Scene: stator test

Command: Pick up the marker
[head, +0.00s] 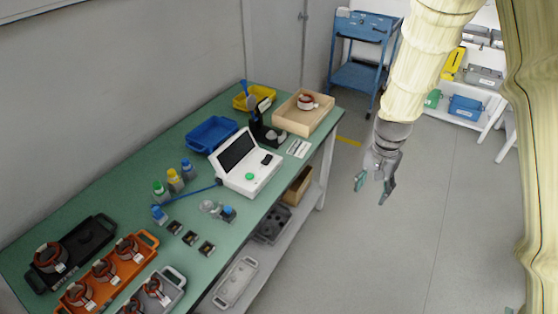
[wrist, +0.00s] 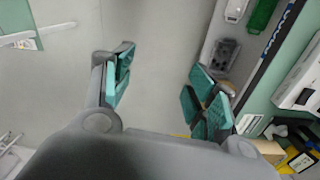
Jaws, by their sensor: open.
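My gripper (head: 374,187) is open and empty. It hangs over the bare floor to the right of the green-topped bench (head: 130,205), clear of it. In the wrist view its two teal-padded fingers stand wide apart (wrist: 162,92) with only grey floor between them. I cannot pick out a marker with certainty. A thin blue rod-like thing (head: 196,193) lies on the bench left of the white instrument, but it is too small to tell whether it is a marker or a cable.
The bench holds a white instrument (head: 262,172), a blue bin (head: 212,134), a wooden tray (head: 323,114), small bottles (head: 174,179) and an orange tray (head: 146,238) with copper-wound parts. A blue cart (head: 362,78) stands behind. Open floor (head: 400,255) lies to the right.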

